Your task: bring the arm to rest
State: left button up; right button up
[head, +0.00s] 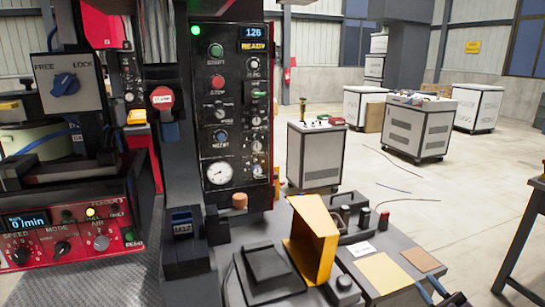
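My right gripper (431,288) shows at the bottom right of the head view, coming in from the lower edge. Its two blue fingertips are apart with nothing visible between them, so it looks open and empty. It is over or just in front of the grey bench top, near a tan pad; I cannot tell its height. Most of its body is cut off by the frame edge. My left gripper is not in view.
The grey bench (402,239) carries a yellow angled plate (318,236), a tan pad (383,273) and a brown pad (421,259). A black control panel (236,110) and red feeder unit (70,232) stand left. Beyond is open floor with white cabinets (430,125).

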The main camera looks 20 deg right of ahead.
jog(key=s+a+f+m+g+h, duration=0.4)
jog(key=a+f+g, duration=0.3)
jog(key=a+f, duration=0.4)
jog(key=s+a+f+m+g, duration=0.4)
jog(key=s+a+f, duration=0.3)
jog(key=s+a, duration=0.3)
jog(key=shift+s+a+f+g, duration=0.2)
jog(key=shift+s+f+g, duration=0.15)
jog(key=shift+s, duration=0.6)
